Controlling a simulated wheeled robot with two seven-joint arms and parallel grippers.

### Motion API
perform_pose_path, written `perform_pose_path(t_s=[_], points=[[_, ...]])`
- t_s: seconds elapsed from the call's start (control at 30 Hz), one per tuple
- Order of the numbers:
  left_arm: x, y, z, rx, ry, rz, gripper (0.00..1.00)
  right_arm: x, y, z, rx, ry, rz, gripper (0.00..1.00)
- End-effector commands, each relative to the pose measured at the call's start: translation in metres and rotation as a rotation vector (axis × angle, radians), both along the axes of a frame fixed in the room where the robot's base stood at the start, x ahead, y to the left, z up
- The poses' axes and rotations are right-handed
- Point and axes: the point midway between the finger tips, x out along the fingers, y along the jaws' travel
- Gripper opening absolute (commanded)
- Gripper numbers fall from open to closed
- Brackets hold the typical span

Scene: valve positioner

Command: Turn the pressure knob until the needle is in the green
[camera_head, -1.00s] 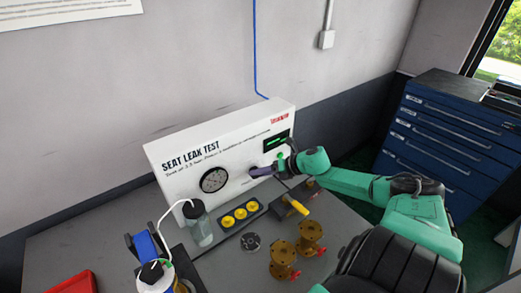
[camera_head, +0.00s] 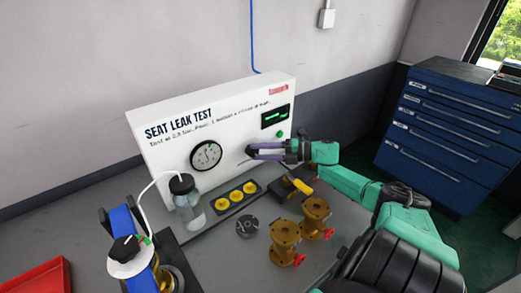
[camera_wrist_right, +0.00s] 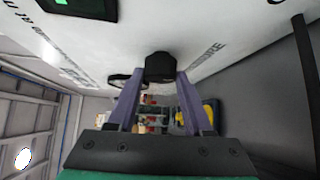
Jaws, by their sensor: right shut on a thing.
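The white SEAT LEAK TEST panel (camera_head: 165,150) stands at the back of the bench. Its round dark gauge (camera_head: 206,156) faces me; the needle is too small to read surely against any green band. My right gripper (camera_head: 250,154) is at the panel face, just right of the gauge. In the right wrist view the black pressure knob (camera_wrist_right: 160,66) sits between the purple fingertips of this gripper (camera_wrist_right: 160,76), which is shut on it. My left gripper is not in view.
A blue-and-white device (camera_head: 130,250) and a red tray (camera_head: 38,280) are at left.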

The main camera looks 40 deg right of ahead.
Motion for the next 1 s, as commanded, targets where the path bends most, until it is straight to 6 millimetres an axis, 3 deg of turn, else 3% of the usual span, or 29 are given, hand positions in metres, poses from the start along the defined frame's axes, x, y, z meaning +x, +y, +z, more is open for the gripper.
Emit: perform_pose_path(t_s=[0.57, 0.6, 0.63, 0.67, 1.0], points=[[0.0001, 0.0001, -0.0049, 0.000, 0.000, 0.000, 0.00, -0.0004, 0.0005, -0.0020, 0.033, 0.001, 0.000, 0.00], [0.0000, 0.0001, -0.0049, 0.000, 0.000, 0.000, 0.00, -0.0004, 0.0005, -0.0019, 0.033, 0.001, 0.000, 0.66], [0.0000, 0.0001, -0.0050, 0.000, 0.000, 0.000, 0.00, -0.0004, 0.0005, -0.0019, 0.033, 0.001, 0.000, 0.77], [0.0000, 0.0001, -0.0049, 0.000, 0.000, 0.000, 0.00, -0.0003, 0.0004, -0.0018, 0.033, 0.001, 0.000, 0.81], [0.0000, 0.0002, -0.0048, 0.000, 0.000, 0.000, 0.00, -0.0022, -0.0018, -0.0010, 0.032, -0.001, 0.000, 0.81]])
